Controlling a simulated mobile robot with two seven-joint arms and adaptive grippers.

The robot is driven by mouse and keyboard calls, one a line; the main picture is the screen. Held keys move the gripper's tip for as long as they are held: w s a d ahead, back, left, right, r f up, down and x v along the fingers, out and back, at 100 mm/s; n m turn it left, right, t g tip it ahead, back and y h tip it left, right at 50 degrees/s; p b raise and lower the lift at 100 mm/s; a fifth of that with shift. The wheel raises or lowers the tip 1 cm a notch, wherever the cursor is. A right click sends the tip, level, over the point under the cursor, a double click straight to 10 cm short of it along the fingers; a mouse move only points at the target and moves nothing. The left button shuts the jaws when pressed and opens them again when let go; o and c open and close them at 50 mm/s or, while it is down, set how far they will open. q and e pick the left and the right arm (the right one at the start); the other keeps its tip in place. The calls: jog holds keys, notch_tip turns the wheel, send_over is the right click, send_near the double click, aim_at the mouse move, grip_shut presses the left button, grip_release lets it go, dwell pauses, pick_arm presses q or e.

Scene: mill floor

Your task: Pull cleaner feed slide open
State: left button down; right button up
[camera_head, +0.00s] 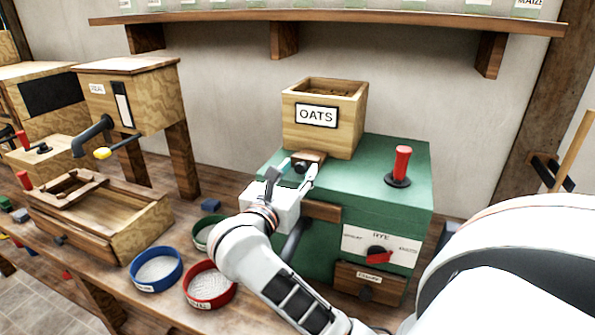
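The cleaner (345,195) is a green box machine at the centre right. A wooden hopper labelled OATS (345,130) stands on its top, with grain inside. The feed slide (318,157) is a small wooden piece at the hopper's front foot, with a dark knob (299,167). My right gripper (295,171) reaches up to the slide from the front. Its fingers are spread, one on each side of the knob, and I see no clear grip on it. The gripper and its wrist hide part of the cleaner's front. My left gripper is not in view.
A red-handled lever (400,167) stands on the cleaner's top, right of the hopper. Blue (157,270), red (209,285) and green (207,233) round sieves lie on the bench at the left. A wooden tray machine (140,235) stands farther left. A shelf (330,17) runs above.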

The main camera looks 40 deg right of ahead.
jog(key=v, duration=1.2)
dwell(0.5)
